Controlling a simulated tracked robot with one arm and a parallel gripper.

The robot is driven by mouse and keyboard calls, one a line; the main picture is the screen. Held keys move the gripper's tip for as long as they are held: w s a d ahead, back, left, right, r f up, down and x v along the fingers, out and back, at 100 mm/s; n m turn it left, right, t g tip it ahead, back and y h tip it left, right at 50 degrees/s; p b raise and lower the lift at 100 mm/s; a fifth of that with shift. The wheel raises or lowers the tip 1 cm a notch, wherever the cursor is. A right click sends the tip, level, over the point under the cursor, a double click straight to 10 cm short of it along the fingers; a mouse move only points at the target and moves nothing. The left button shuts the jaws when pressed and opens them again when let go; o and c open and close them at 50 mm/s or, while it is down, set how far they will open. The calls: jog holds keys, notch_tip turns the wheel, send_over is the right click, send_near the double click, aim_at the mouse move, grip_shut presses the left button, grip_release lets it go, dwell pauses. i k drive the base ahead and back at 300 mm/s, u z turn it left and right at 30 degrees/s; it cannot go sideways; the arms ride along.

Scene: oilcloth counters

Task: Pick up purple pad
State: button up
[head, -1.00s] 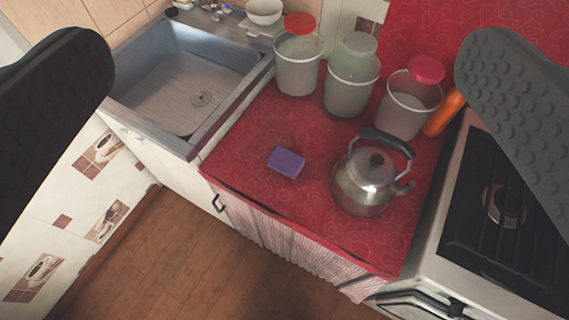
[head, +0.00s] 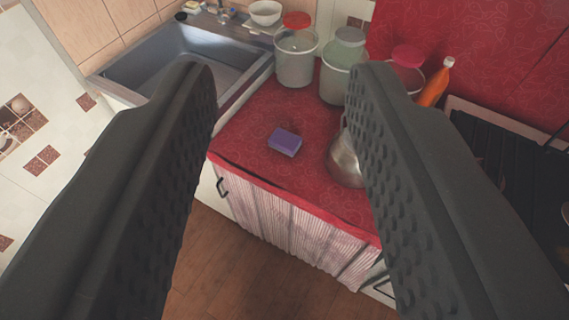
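The purple pad (head: 285,142) is a small block lying flat on the red patterned oilcloth counter (head: 262,185), near its front left part. My gripper (head: 275,85) is open, with its two dark ridged fingers on either side of the picture. The pad shows in the gap between the fingers, apart from both, and the gripper is empty. The pad is fully visible.
A metal kettle (head: 343,163) stands right of the pad, mostly hidden by the right finger. Lidded buckets (head: 295,65) stand along the back, with an orange bottle (head: 433,85) beside them. A sink (head: 150,62) is left and a stove (head: 500,150) right.

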aim_at(286, 142)
jog(key=z, duration=0.25)
jog(key=i, duration=1.2)
jog(key=u, duration=0.4)
